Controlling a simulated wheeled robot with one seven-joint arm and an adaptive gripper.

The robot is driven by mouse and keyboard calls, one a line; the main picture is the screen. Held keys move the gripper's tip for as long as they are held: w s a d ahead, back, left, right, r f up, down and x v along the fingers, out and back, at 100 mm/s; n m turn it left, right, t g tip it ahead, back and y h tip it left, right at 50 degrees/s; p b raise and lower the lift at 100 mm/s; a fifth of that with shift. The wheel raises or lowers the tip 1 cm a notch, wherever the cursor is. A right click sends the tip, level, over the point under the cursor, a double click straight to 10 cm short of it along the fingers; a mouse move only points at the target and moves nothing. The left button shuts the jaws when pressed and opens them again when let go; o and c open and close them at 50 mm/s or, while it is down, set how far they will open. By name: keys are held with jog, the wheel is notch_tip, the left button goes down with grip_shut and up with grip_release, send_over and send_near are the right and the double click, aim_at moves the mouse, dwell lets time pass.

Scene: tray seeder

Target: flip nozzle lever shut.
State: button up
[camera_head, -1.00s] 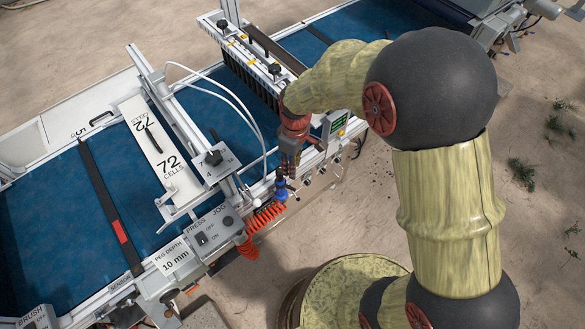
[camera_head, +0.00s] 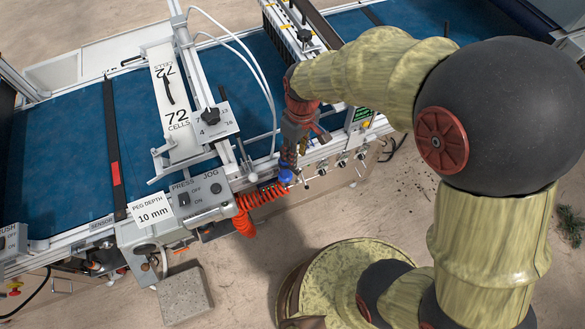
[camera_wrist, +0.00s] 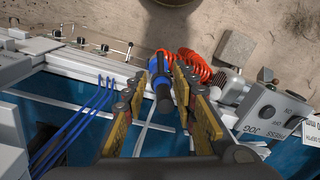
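Several small metal valve levers (camera_head: 342,161) sit in a row on the machine's front rail, right of my gripper (camera_head: 288,160). I cannot tell which is the nozzle lever or how it is set. In the wrist view, small lever-like fittings (camera_wrist: 104,49) line the rail at upper left, and one longer handle (camera_wrist: 129,48) sticks out near the fingers. My gripper (camera_wrist: 157,82) is open, its yellow-padded fingers apart. A blue-and-black cylindrical handpiece (camera_wrist: 159,82) shows between the fingertips, with visible gaps at its sides. It also shows just below my gripper in the head view (camera_head: 286,176).
An orange coiled hose (camera_head: 262,195) hangs left of the handpiece. A grey control box (camera_head: 203,192) with PRESS and JOG controls stands further left.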

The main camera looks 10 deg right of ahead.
aim_at(294, 171)
jog(key=f+b, duration=0.1)
jog(key=f, duration=0.6)
jog(key=shift+s+a+f+b, duration=0.2)
jog(key=shift+f+b, duration=0.1)
jog(key=shift+b, duration=0.1)
jog(key=c, duration=0.3)
jog(key=c, duration=0.4)
grip_shut()
